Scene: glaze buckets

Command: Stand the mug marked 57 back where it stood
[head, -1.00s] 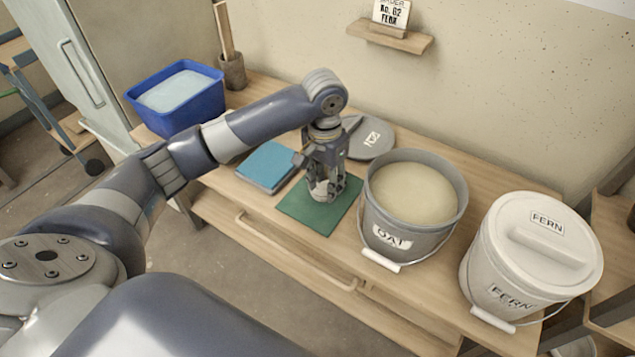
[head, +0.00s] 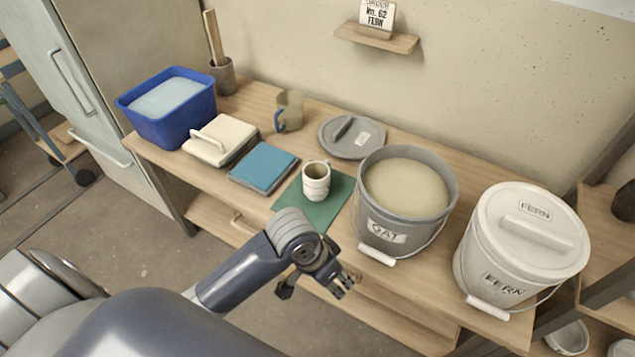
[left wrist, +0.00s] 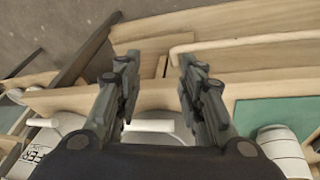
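A white mug (head: 316,178) stands upright on the green mat (head: 333,212), beside the OAT bucket; no number on it is readable. In the left wrist view the mug (left wrist: 281,146) shows at the lower right, next to the mat (left wrist: 262,112). My left gripper (head: 318,288) is in front of the table's front edge, apart from the mug. In the left wrist view its two fingers (left wrist: 152,95) are spread with nothing between them. My right gripper is not in view.
The open OAT bucket (head: 375,222) and lidded FERN bucket (head: 500,260) stand right. A grey lid (head: 365,147) and tan jug (head: 291,108) are behind. An order card (head: 377,17) is above.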

